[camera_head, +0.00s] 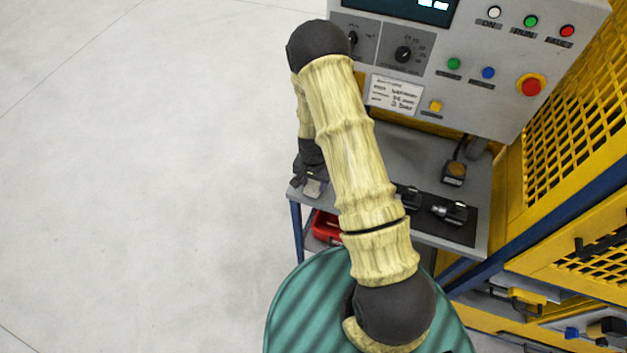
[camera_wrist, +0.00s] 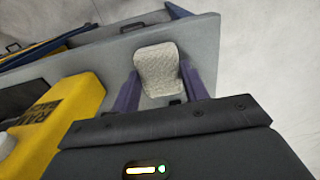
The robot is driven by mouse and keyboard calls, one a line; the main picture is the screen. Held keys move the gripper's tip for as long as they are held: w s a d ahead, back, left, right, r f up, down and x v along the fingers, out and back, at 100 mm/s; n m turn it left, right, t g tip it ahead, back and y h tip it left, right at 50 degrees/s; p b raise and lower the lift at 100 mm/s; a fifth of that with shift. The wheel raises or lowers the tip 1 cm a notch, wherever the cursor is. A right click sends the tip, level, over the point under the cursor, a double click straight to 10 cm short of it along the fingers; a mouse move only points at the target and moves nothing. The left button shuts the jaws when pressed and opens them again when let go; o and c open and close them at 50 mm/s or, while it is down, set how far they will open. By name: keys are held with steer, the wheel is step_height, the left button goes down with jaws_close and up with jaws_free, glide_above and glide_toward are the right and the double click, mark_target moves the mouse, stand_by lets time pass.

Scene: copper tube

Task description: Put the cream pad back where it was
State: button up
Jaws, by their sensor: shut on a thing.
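The cream pad (camera_wrist: 157,66) is a small quilted block with rounded corners. In the wrist view it sits between the two purple fingers of my gripper (camera_wrist: 159,73), which is shut on it by its sides. In the head view the pad (camera_head: 314,188) shows as a small pale patch below my dark gripper (camera_head: 309,180), at the left end of the grey bench (camera_head: 400,150). The wrist view shows the grey bench top (camera_wrist: 205,40) under and around the pad. I cannot tell whether the pad touches the bench. My arm hides part of the bench.
The control panel (camera_head: 450,70) rises at the back. A yellow lettered part (camera_wrist: 65,115) is left of my gripper. Open floor lies left.

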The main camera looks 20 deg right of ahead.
mark_target(314, 185)
steer(key=shift+f, duration=0.15)
steer(key=o, duration=1.1)
steer(key=shift+r, duration=0.25)
step_height(314, 185, up, 12)
steer(key=b, duration=0.4)
steer(key=shift+f, duration=0.1)
steer(key=shift+s, duration=0.15)
